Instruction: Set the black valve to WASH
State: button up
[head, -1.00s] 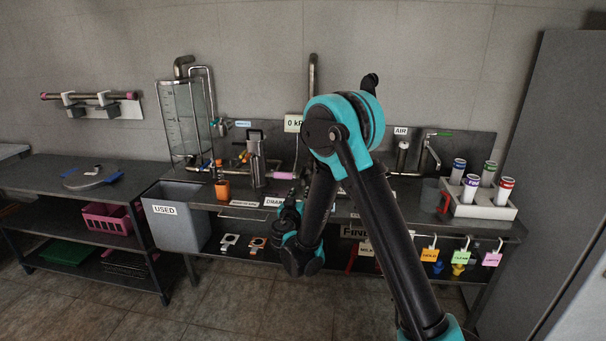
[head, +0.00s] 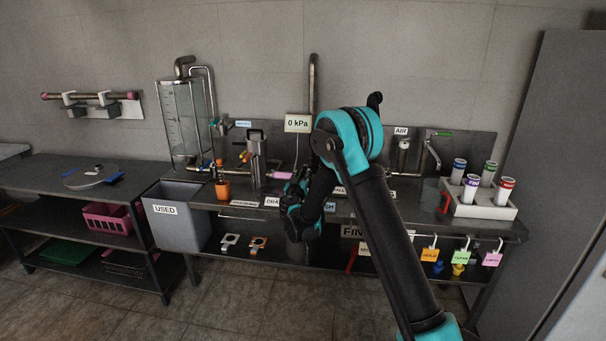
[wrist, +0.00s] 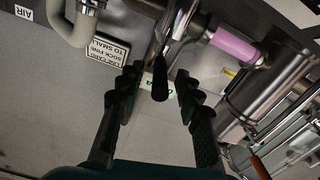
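In the wrist view a black lever handle (wrist: 159,86), which looks like the black valve's, points toward the camera between the fingers of my gripper (wrist: 160,78). The gripper is open, and a gap shows on each side of the handle. A pale label with green letters lies behind the handle, mostly covered and unreadable. In the head view my gripper (head: 297,188) is over the bench by the pipework; its fingers and the black valve cannot be told apart there. The valve's setting cannot be read.
A pink sleeve (wrist: 232,46) on a pipe and a steel cylinder (wrist: 270,85) are right of the handle. A bent pipe (wrist: 72,22) and a warning sign (wrist: 107,49) are left.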

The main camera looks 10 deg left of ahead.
jog(key=shift+w, duration=1.25)
jog(key=shift+c, duration=0.5)
grip_shut()
